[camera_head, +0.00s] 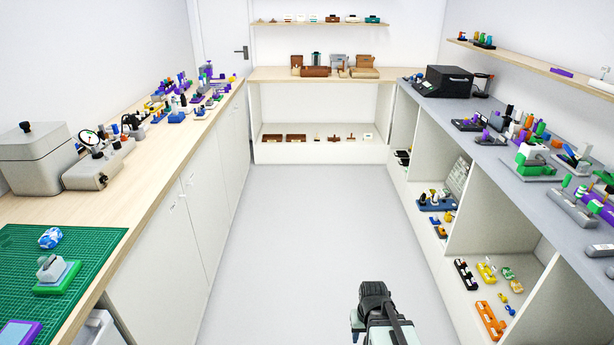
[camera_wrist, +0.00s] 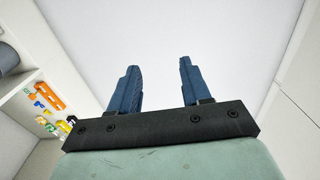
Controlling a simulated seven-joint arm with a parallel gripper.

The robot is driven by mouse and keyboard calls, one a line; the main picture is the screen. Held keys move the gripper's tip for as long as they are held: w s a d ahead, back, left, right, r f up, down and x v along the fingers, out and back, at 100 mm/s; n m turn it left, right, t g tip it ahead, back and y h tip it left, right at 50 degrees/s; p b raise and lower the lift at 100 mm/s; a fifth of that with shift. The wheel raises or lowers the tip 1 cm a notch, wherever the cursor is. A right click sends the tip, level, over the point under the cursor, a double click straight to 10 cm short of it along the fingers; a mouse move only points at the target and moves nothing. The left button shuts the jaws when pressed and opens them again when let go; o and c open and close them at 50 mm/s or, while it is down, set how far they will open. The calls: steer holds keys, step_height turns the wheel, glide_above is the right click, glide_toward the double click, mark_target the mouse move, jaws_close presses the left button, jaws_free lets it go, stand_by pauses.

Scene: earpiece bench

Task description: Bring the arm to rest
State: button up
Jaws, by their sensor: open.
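My gripper (camera_wrist: 160,90) shows in the wrist view with its two blue fingers apart and nothing between them. Only bare pale floor or white surface lies beyond the fingertips. In the head view, my arm's end shows at the bottom, right of centre, over the grey floor in the aisle. It is apart from the benches and shelves on both sides. The fingertips are hard to make out in the head view.
A wooden bench (camera_head: 150,165) with a green mat (camera_head: 85,275) runs along the left. A grey bench (camera_head: 470,150) over open shelves holding small coloured parts runs along the right. A back shelf unit (camera_head: 320,74) closes the aisle. The floor (camera_head: 300,240) between is clear.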

steer(key=s+f+g, duration=0.3)
steer(key=s+f, duration=0.7)
steer(key=s, duration=0.4)
steer(key=s+f+g, duration=0.3)
steer(key=s+f, duration=0.7)
steer(key=s, duration=0.5)
steer(key=shift+s+f+g, duration=0.15)
steer(key=shift+s+g, duration=0.1)
steer(key=shift+g, duration=0.15)
